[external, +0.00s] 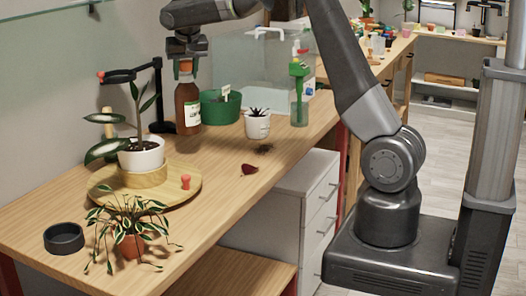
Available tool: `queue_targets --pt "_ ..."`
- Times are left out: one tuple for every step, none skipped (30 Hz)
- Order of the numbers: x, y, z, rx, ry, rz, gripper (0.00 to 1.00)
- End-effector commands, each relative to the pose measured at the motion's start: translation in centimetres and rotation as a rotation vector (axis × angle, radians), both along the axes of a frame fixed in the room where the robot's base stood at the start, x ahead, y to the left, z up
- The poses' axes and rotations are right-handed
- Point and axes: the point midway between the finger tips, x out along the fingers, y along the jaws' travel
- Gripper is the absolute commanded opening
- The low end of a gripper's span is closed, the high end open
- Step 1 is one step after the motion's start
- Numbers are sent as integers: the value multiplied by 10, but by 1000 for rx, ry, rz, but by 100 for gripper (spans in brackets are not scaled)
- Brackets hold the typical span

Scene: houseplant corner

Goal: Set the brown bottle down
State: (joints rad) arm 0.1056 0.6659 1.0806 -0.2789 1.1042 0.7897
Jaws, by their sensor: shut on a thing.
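The brown bottle (187,104) has a white label and an orange-brown cap, and it is upright over the left back part of the wooden table (215,165). My gripper (186,68) points down and is shut on the bottle's top. The bottle's base is close to the tabletop, near the foot of a black stand; I cannot tell whether it touches the wood.
Close to the bottle are a green pot (221,107), a black stand (158,95) and a small white succulent pot (257,125). A green-topped bottle (299,95) stands further right. A round wooden tray (185,193) holds a potted plant (142,155). Bare wood lies in front.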

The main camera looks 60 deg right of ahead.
Motion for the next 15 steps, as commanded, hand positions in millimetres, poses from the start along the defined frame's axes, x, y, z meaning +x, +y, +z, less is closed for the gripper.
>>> queue_targets --pt "11 0 3 0 0 1 0" --pt "17 0 3 0 0 0 0" --pt "24 0 3 -1 -1 0 0" --pt "29 0 3 0 -1 0 0" --pt "34 0 3 -1 -2 0 0" --pt "39 0 2 0 0 0 0" --pt "43 0 3 -1 -1 0 0" --pt "46 0 2 0 0 0 0" --pt "50 0 2 -1 -1 0 0" --pt "53 0 2 0 -1 0 0" --pt "55 0 2 0 -1 0 0" --pt "59 0 2 -1 -2 0 0" --pt "61 0 2 0 -1 0 0" --pt "63 0 2 0 -1 0 0" --pt "66 0 2 -1 -2 0 0"
